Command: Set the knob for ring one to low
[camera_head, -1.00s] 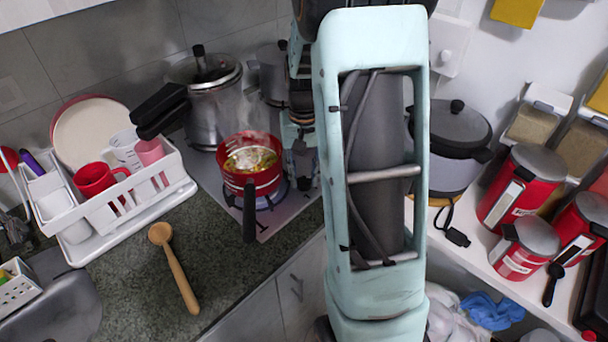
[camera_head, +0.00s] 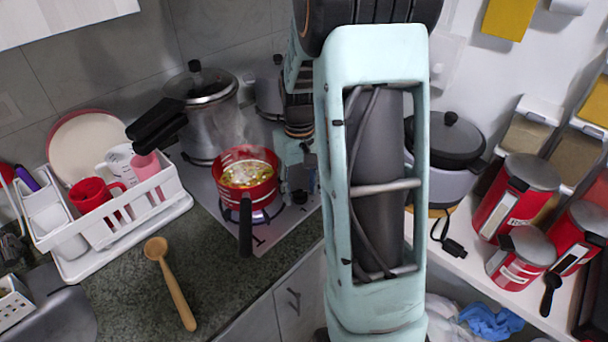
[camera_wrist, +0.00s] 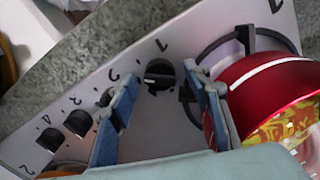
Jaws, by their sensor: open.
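In the wrist view, the black knob (camera_wrist: 160,73) below a printed 1 sits on the light stove panel. It has a light pointer line; I cannot tell its exact setting. My gripper (camera_wrist: 162,76) is open, its blue-grey fingers on either side of this knob with visible gaps. In the head view, my gripper is mostly hidden behind my arm, by the stove. The red pot (camera_head: 246,186) stands on a burner there, over a blue flame. The pot also shows in the wrist view (camera_wrist: 262,82), close to the right finger.
Several other black knobs (camera_wrist: 78,122) line the panel left of my gripper. The pot's dark handle (camera_head: 246,228) points toward the counter front. A pressure cooker (camera_head: 212,125) stands behind. A wooden spoon (camera_head: 172,284) lies on the counter left of the stove.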

